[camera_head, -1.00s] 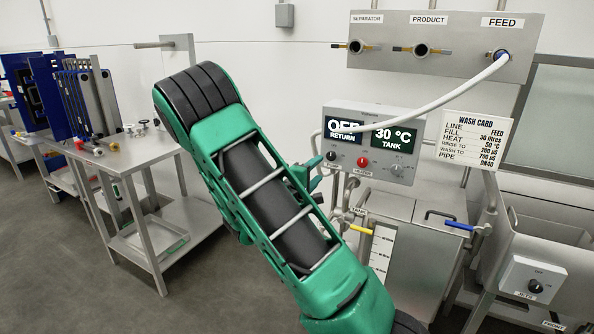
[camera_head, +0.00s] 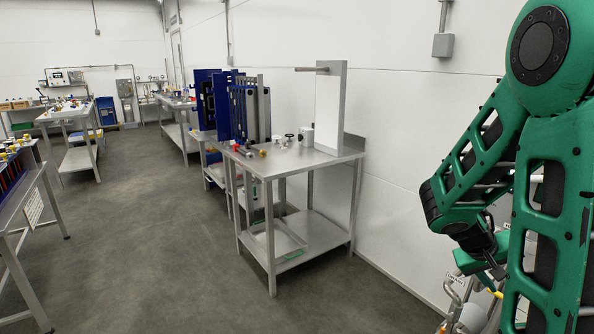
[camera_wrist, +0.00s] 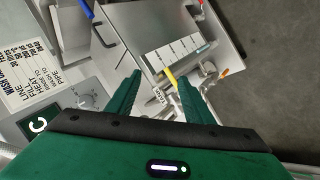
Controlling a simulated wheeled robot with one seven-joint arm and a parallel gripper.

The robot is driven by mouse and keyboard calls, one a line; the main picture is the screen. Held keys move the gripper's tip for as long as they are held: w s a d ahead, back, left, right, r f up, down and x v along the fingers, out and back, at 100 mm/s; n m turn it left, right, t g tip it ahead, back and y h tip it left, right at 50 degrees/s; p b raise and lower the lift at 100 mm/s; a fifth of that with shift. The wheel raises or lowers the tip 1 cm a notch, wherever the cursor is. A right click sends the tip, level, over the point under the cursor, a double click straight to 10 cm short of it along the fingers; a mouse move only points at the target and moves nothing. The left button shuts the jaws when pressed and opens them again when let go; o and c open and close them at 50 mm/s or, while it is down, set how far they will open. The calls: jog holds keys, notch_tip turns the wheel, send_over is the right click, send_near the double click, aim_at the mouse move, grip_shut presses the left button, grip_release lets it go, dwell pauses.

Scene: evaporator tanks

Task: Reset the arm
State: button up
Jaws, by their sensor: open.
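My arm is green and black and folds down the right side of the head view. My gripper shows in the wrist view (camera_wrist: 155,98) with its two green fingers spread apart and nothing between them. Past the fingers are a steel tank unit (camera_wrist: 205,30), a yellow-handled valve (camera_wrist: 171,78) and a blue handle (camera_wrist: 87,8). The wash card (camera_wrist: 25,70) and part of the control box (camera_wrist: 85,97) are at the left of the wrist view. In the head view the fingertips are hard to make out among the arm links.
A steel table (camera_head: 300,158) with small fittings and an upright panel (camera_head: 330,108) stands left of my arm by the wall. Blue plates (camera_head: 225,105) stand behind it. Another bench (camera_head: 20,195) is at the far left. The grey floor (camera_head: 150,240) between them is open.

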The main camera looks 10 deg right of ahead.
jog(key=s+a+r+y, duration=0.2)
jog(key=s+a+y, duration=0.2)
jog(key=a, duration=0.5)
jog(key=s+a+r+m+y, duration=0.1)
jog(key=s+a+y, duration=0.3)
jog(key=s+a, duration=0.5)
jog(key=shift+s+a+r+t+y, duration=0.3)
jog(key=shift+a+r+y, duration=0.1)
jog(key=shift+a+r, duration=0.4)
jog(key=shift+w+f, duration=0.25)
jog(key=shift+w, duration=0.35)
